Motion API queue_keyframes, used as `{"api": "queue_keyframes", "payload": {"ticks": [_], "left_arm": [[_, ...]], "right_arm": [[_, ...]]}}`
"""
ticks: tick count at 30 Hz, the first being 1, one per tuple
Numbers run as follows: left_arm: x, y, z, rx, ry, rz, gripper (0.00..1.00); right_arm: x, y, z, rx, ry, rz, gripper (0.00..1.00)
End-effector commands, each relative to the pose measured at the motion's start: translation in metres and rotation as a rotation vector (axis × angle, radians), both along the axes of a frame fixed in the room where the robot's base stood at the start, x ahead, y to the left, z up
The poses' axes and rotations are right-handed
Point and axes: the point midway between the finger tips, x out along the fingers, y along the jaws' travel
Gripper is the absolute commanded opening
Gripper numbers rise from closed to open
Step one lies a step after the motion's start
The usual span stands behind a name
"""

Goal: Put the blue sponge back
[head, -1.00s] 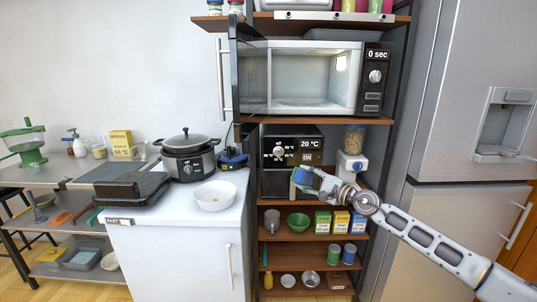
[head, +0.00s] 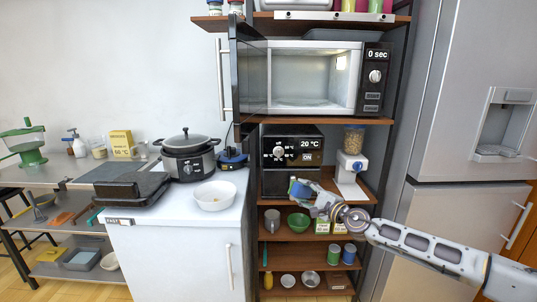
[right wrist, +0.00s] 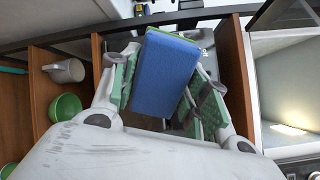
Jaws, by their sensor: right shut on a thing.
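The blue sponge (right wrist: 166,75) has a green layer along one edge and is held between the fingers of my right gripper. In the right wrist view the green-padded fingers of my right gripper (right wrist: 160,85) stand on both sides of the sponge. My left gripper is not in view.
A black oven (head: 278,151) stands on the shelf behind. Below are a green bowl (head: 298,222), a mug and boxes. The microwave (head: 305,76) above has its door open. A white bowl (head: 214,196) and a slow cooker stand on the counter to the left.

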Motion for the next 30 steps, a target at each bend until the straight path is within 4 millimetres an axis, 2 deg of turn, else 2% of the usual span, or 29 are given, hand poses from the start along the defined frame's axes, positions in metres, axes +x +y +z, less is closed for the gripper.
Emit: {"api": "queue_keyframes", "payload": {"ticks": [9,30], "left_arm": [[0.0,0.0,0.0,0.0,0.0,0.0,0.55],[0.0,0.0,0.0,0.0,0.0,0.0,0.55]], "right_arm": [[-0.007,0.003,-0.027,0.0,0.003,-0.061,0.31],[-0.019,0.006,-0.06,0.004,0.004,-0.14,0.31]]}}
